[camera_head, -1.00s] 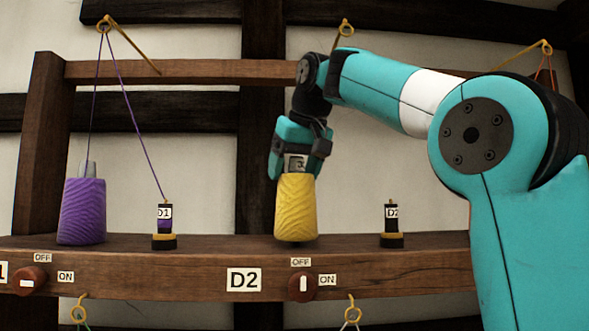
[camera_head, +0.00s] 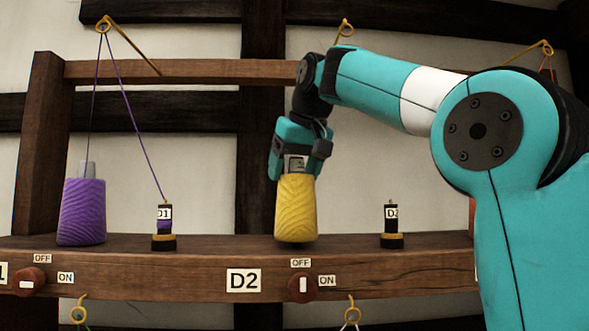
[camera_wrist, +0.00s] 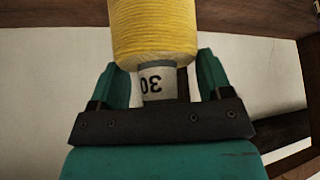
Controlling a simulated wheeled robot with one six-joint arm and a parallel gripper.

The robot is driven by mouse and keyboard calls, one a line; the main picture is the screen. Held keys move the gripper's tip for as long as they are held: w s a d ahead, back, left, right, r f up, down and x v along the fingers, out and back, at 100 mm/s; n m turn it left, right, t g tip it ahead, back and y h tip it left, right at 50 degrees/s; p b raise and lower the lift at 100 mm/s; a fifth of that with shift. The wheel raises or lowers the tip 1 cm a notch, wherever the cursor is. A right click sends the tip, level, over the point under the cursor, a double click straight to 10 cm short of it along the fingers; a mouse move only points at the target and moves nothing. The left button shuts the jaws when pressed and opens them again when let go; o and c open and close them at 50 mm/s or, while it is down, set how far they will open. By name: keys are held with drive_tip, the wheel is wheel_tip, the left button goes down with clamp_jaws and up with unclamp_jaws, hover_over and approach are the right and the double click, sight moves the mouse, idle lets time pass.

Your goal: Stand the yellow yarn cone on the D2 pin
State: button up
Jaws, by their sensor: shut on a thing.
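The yellow yarn cone (camera_head: 297,210) is upright in the head view, at the shelf above the D2 switch. My gripper (camera_head: 298,165) is above it and shut on the grey top of its core. The D2 label (camera_head: 244,281) is on the shelf's front, left of the cone. The D2 pin itself is not seen; the cone's base hides that spot. I cannot tell whether the base touches the shelf.
A purple cone (camera_head: 82,212) stands at left, its thread running up through a hook (camera_head: 106,24) and down to the D1 bobbin (camera_head: 164,226). The D2 bobbin (camera_head: 391,227) stands right of the yellow cone. The D2 knob (camera_head: 302,287) is on the wooden shelf's front (camera_head: 180,286).

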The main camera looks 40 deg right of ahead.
drive_tip(key=shift+f+b, duration=0.55)
drive_tip(key=shift+b, duration=0.05)
idle(0.3)
drive_tip(key=o, duration=1)
drive_tip(key=p+v, duration=0.5)
drive_tip(key=v, duration=0.1)
drive_tip(key=shift+d, duration=0.1)
drive_tip(key=shift+p+v, duration=0.55)
drive_tip(key=shift+v, duration=2)
drive_tip(key=shift+f, duration=0.1)
